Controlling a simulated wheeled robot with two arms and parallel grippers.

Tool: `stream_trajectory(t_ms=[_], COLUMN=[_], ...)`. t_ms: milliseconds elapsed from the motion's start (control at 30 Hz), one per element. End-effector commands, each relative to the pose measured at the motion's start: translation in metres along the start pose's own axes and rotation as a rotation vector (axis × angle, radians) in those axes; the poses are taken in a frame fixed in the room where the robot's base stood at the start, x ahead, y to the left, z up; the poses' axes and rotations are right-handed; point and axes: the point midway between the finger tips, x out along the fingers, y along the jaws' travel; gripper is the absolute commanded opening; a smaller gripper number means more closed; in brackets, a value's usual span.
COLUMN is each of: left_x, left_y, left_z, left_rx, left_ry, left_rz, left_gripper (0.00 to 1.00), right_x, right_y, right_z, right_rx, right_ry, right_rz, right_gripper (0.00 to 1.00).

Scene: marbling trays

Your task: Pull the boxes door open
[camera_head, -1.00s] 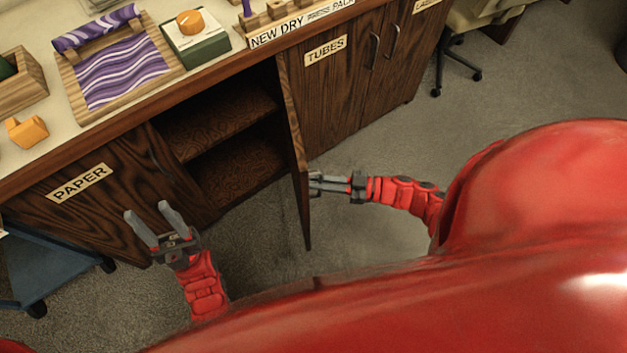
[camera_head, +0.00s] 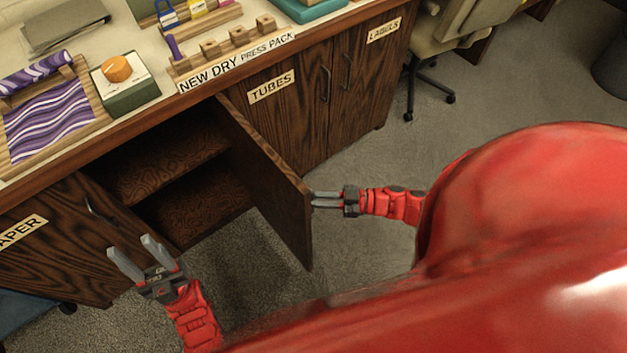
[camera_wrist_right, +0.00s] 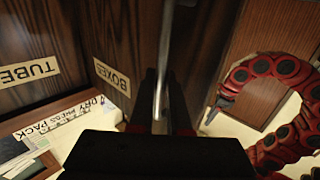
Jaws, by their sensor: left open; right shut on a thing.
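The boxes door (camera_head: 268,185) is a dark wood cabinet door that stands swung well out from the counter front. Its BOXES label (camera_wrist_right: 111,77) shows in the right wrist view. My right gripper (camera_head: 318,199) is at the door's outer edge, shut on its handle. The metal handle (camera_wrist_right: 163,60) shows as a bar between the fingers in the right wrist view. The handle is hidden in the head view. My left gripper (camera_head: 130,246) is open and empty, in front of the paper door, left of the opening.
The open compartment (camera_head: 165,165) shows a patterned shelf and looks empty. The tubes door (camera_head: 285,120) is shut on the right. The paper door (camera_head: 50,250) is at the left. A wheeled chair (camera_head: 440,50) stands at the far right. Carpet is clear in front.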

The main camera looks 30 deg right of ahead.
Motion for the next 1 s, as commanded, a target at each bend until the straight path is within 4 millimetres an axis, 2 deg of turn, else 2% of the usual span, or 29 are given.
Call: stream_trajectory(t_ms=[467, 500, 633, 1000], left_x=[-0.0003, -0.0003, -0.0003, -0.0002], left_y=[0.0000, 0.0000, 0.0000, 0.0000], left_z=[0.0000, 0.0000, 0.0000, 0.0000], left_rx=[0.000, 0.000, 0.000, 0.000], left_ry=[0.000, 0.000, 0.000, 0.000], left_rz=[0.000, 0.000, 0.000, 0.000], left_gripper=[0.50, 0.50, 0.50, 0.50], right_x=[0.0007, 0.0007, 0.0007, 0.0006], right_y=[0.0012, 0.0012, 0.0010, 0.0008], right_z=[0.0007, 0.0007, 0.0005, 0.0001], right_rx=[0.000, 0.000, 0.000, 0.000], right_ry=[-0.002, -0.002, -0.001, 0.000], right_rz=[0.002, 0.002, 0.002, 0.001], right_gripper=[0.00, 0.22, 0.45, 0.45])
